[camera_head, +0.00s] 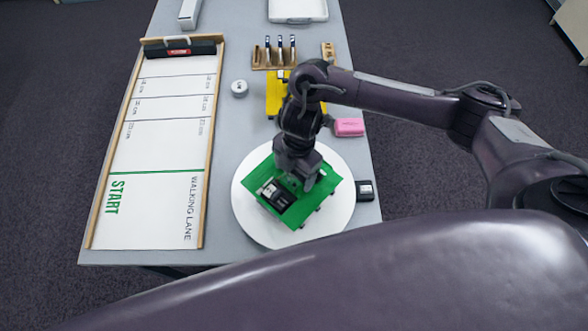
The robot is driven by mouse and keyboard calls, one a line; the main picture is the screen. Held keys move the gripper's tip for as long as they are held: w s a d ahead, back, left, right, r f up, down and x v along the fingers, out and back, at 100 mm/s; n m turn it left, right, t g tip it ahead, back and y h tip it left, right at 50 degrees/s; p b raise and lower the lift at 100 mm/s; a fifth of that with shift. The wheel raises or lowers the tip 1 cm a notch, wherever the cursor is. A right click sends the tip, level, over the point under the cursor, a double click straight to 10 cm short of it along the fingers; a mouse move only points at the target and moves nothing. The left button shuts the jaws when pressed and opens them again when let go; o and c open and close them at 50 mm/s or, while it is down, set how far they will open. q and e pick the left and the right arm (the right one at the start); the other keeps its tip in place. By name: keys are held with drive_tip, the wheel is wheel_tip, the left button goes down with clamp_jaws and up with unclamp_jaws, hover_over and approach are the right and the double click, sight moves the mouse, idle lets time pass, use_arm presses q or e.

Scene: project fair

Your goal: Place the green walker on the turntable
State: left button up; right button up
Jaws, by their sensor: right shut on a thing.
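The green walker (262,183), a flat green body with a black and silver block on top, is at the white round turntable (247,218), over its middle. My right gripper (296,183) is directly above the walker and shut on it, with the fingertips mostly hidden by the wrist. I cannot tell whether the walker rests on the turntable or is held just above it. The left gripper is not in view.
The walking lane (160,145) fills the table's left side. A yellow object (274,95), partly behind my arm, a pen rack (259,62), a white roll (239,88), a pink block (349,127) and a black box (365,190) surround the turntable. A white tray (298,18) lies at the back.

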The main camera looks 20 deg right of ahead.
drive_tip(key=o, duration=1.1)
drive_tip(key=r, duration=0.4)
drive_tip(key=r+p, duration=0.1)
drive_tip(key=r, duration=0.3)
drive_tip(key=d+r+p, duration=0.1)
drive_tip(key=r, duration=0.3)
drive_tip(key=shift+w+d+r, duration=0.1)
drive_tip(key=shift+w, duration=0.25)
